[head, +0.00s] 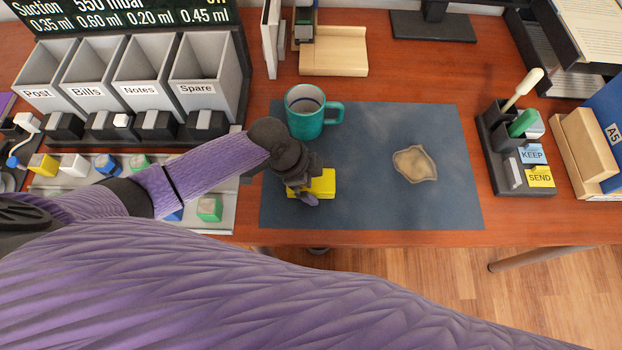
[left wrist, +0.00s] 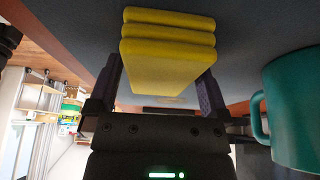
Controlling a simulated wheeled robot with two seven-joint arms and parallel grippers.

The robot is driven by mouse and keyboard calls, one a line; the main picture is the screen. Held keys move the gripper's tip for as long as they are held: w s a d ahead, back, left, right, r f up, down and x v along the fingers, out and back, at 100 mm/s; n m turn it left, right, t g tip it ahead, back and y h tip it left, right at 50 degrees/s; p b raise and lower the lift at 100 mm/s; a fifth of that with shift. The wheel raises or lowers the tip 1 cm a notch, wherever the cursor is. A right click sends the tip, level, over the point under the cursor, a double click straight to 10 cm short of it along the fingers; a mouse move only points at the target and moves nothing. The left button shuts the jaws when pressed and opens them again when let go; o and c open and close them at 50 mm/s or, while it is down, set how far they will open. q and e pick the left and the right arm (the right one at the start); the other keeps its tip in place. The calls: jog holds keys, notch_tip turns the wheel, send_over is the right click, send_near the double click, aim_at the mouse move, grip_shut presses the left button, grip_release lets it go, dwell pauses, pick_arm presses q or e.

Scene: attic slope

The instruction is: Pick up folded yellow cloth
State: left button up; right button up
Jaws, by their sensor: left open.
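The folded yellow cloth (head: 324,183) lies on the dark blue mat (head: 370,130), near its front left part. My left gripper (head: 304,194) is over the cloth's left part and hides some of it. In the left wrist view the cloth (left wrist: 168,50) shows as a thick stack of folds between the two fingers of my open left gripper (left wrist: 160,88). One finger is at each side of it; I cannot tell whether they touch it. My right gripper is not in view.
A teal mug (head: 305,118) stands on the mat just behind my left gripper, its handle to the right. A tan stain-like patch (head: 415,164) lies on the mat's right half. Grey bins (head: 205,75) stand to the left, a black pen holder (head: 512,150) to the right.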

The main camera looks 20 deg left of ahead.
pick_arm(q)
jog(key=shift+f, duration=0.15)
jog(key=shift+c, duration=0.4)
jog(key=c, duration=1)
jog(key=shift+o, duration=0.2)
notch_tip(320, 180, up, 10)
jog(key=p, duration=0.4)
jog(key=shift+p, duration=0.3)
jog(key=shift+r, duration=0.2)
